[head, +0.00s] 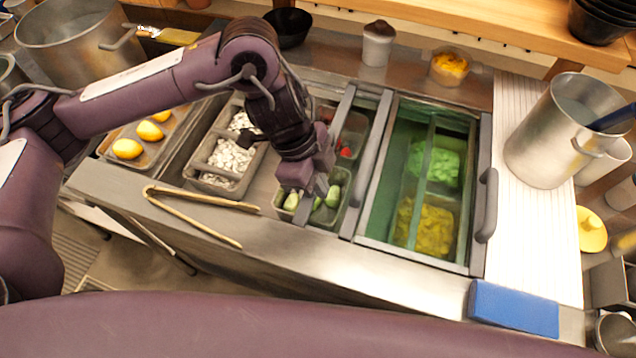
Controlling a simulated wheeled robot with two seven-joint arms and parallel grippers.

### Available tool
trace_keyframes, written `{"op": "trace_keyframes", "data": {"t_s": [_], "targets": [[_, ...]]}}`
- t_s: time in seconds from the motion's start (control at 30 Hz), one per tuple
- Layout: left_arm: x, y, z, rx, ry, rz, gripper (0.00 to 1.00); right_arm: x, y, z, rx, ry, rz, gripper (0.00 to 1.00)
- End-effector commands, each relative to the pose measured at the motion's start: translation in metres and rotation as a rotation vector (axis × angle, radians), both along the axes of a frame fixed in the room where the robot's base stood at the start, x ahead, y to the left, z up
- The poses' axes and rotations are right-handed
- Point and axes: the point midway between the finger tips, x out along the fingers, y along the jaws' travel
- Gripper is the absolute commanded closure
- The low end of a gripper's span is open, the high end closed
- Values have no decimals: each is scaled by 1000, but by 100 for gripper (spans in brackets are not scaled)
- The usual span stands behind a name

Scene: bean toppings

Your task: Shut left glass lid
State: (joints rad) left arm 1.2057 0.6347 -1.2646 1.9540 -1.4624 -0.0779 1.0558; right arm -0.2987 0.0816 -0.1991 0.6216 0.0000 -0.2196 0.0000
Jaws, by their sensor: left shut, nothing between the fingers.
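The topping counter has a glass lid (400,150) with a green tint over its right section, with a grey handle (487,205) on its right edge. The left glass lid's grey frame bar (345,105) runs front to back beside my left gripper; how far its glass reaches is hard to tell. Pans to the left of that bar look uncovered. My left gripper (316,196) is shut and empty, pointing down at the front end of the bar, over the pan of green slices (333,197). I cannot tell whether it touches the bar. My right gripper is out of view.
Wooden tongs (195,217) lie on the counter's front ledge. A pan of white pieces (230,157) and a tray of yellow items (128,149) are to the left. A metal pot (560,130) and a blue block (513,308) stand to the right.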

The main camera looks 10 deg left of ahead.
Motion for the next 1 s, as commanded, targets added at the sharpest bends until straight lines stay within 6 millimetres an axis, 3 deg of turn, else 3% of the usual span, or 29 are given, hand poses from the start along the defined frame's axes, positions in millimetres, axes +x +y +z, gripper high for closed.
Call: {"op": "trace_keyframes", "data": {"t_s": [0.43,0.5,0.67,1.0], "targets": [[-6,-28,-83,-1,1,1,100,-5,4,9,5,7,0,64],[-2,-12,-78,1,-1,3,100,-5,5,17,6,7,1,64],[1,5,-79,0,-2,2,100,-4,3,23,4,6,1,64],[2,10,-81,-4,-2,-2,100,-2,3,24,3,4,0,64]]}}
